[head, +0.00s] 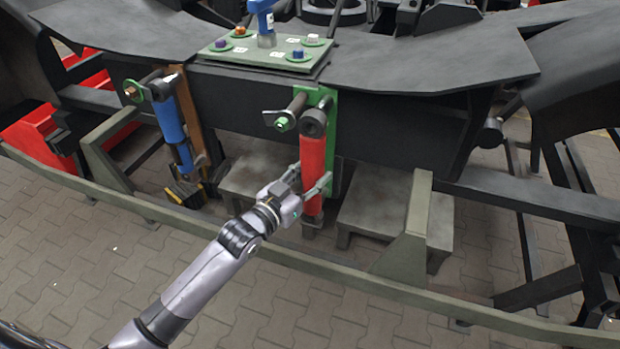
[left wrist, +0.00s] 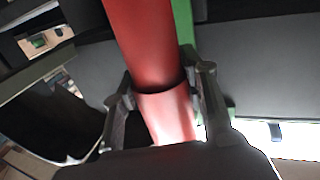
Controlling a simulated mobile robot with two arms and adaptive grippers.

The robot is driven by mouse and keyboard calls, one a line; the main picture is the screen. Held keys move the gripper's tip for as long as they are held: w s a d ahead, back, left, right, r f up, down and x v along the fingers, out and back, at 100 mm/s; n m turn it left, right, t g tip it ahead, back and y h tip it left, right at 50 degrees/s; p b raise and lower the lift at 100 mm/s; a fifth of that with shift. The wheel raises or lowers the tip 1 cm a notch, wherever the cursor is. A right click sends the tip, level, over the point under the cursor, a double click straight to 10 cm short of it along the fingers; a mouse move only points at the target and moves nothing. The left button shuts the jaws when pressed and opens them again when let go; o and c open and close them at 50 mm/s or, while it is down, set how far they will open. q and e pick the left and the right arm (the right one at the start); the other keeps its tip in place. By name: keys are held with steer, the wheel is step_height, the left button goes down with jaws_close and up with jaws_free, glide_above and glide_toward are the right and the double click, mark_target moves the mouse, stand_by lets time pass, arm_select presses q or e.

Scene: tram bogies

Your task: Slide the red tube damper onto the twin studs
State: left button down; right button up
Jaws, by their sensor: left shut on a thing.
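The red tube damper (head: 313,160) hangs upright in front of the green bracket plate (head: 332,150) on the dark frame. My left gripper (head: 311,180) is shut around its lower half; the left wrist view shows the fingers on both sides of the red tube (left wrist: 145,45). The lower eye (head: 311,225) is below the gripper; the lower stud is hidden. My right gripper is out of view.
A blue damper (head: 170,122) stands on a brown bracket (head: 190,120) to the left. A green-grey plate (head: 250,55) above holds coloured fasteners and a blue tool (head: 262,18). A low olive rail (head: 340,275) runs across in front, under my arm. Grey steps (head: 380,210) stand behind it.

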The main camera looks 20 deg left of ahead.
arm_select(q)
steer(key=shift+w+r, duration=0.25)
steer(key=shift+w, duration=0.75)
steer(key=shift+w+r, duration=0.1)
steer(key=shift+r, duration=0.05)
steer(key=c, duration=1.3)
jaws_free()
steer(key=o, duration=0.4)
steer(key=shift+f, duration=0.6)
steer(key=v, duration=1.2)
steer(key=shift+r, duration=0.4)
